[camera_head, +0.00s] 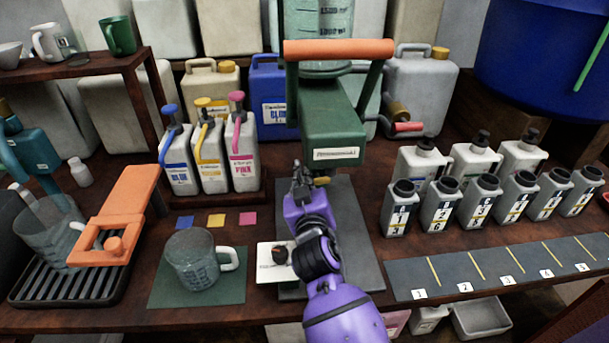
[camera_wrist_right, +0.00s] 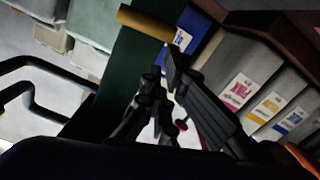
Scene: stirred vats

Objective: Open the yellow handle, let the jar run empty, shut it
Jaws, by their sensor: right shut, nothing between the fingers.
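The clear graduated jar (camera_head: 318,22) sits on top of a green machine body (camera_head: 335,115); its top is cut off, and I cannot tell its liquid level. The small yellow handle (camera_head: 322,181) is low on the front of the green body. It shows larger as a yellow cylinder in the right wrist view (camera_wrist_right: 145,24). My right gripper (camera_head: 302,172) is shut and empty, just left of the yellow handle. In the right wrist view its dark fingers (camera_wrist_right: 165,75) are close below the handle; I cannot tell whether they touch it. My left gripper is not in view.
An orange bar (camera_head: 340,49) crosses the green machine, with a red-handled crank (camera_head: 405,128) at its right. A clear measuring jug (camera_head: 195,262) stands on a green mat. Blue, yellow and pink pump bottles (camera_head: 210,150) stand left; several grey bottles (camera_head: 440,205) stand right.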

